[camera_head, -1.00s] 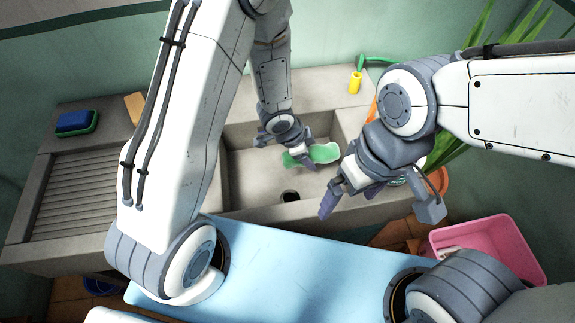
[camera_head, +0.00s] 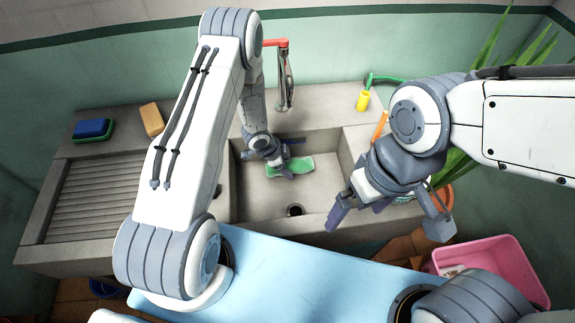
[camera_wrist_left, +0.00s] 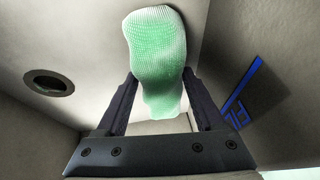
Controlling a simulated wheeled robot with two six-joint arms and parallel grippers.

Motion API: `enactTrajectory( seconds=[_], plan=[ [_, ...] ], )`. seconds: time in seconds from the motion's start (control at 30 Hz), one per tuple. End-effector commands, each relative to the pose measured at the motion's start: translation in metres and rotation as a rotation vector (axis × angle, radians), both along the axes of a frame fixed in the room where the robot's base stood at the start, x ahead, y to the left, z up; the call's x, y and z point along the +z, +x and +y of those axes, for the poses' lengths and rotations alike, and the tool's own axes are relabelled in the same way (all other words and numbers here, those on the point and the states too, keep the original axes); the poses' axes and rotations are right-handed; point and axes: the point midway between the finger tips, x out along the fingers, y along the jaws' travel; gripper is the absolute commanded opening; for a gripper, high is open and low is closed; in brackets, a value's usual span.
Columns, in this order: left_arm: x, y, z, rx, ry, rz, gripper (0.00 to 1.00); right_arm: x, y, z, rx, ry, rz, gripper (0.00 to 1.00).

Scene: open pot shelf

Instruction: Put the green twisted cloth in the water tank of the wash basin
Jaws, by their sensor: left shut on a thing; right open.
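My left gripper (camera_head: 287,170) reaches into the tank and is shut on the cloth. In the left wrist view the cloth (camera_wrist_left: 157,60) sits between the two fingers of my left gripper (camera_wrist_left: 160,92), with pale edges and a ribbed green surface. I cannot tell whether the cloth touches the tank floor. My right gripper (camera_head: 385,218) is open and empty, over the tank's front right edge.
The tank has a drain hole (camera_head: 295,210), also in the left wrist view (camera_wrist_left: 48,83). A tap (camera_head: 284,80) rises behind it. A ridged washboard (camera_head: 95,195), blue sponge (camera_head: 91,128) and tan block (camera_head: 152,119) are at left. A pink tub (camera_head: 490,265) stands at front right.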

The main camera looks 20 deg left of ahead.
Motion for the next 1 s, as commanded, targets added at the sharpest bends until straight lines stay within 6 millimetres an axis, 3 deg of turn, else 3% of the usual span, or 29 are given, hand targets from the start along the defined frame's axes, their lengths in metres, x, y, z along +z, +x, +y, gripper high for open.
enactTrajectory(
  seconds=[0.4,0.43,0.5,0.77,1.0],
  plan=[
    [-0.007,0.001,-0.001,0.0,0.0,-0.002,0.01,-0.004,0.0,0.0,0.0,0.0,0.0,1.0],
    [-0.005,0.0,-0.001,-0.001,0.0,-0.002,0.81,-0.002,0.0,0.0,0.0,0.0,0.0,1.0],
    [-0.005,0.0,-0.001,0.0,-0.001,-0.001,1.0,-0.002,0.0,0.0,0.0,0.0,0.0,1.0],
    [-0.004,0.0,-0.001,-0.001,0.0,0.001,1.0,-0.001,0.0,0.0,0.0,0.0,0.0,1.0],
    [0.022,-0.006,0.007,0.0,0.0,-0.003,1.0,-0.002,0.0,0.0,0.0,0.0,0.0,1.0]
  ],
)
